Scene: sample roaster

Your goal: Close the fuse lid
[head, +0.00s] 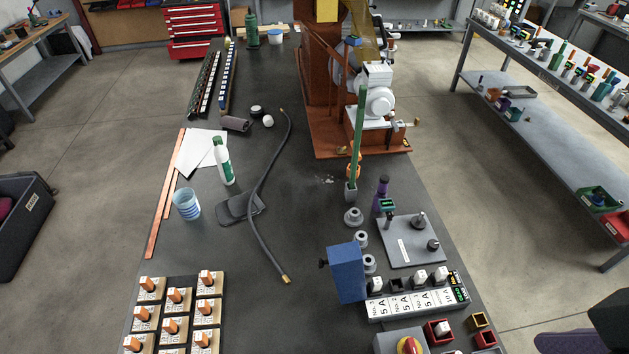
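The blue fuse lid (345,272) stands raised at the left end of the white fuse block (417,303). A small dark knob (323,263) sticks out from its left side. The block's top is uncovered, with white fuses (420,277) standing in a row; one position near the lid looks dark and lower. The block's front carries amp labels, and a small green display (460,293) sits at its right end. How the lid joins the block is hard to see.
A grey plate with dark knobs (408,243) lies behind the block. Grey round fittings (361,240) stand behind the lid. A grey box with a red-and-yellow knob (408,346) is in front. A dark hose (257,205) lies left; the bench between it and the lid is clear.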

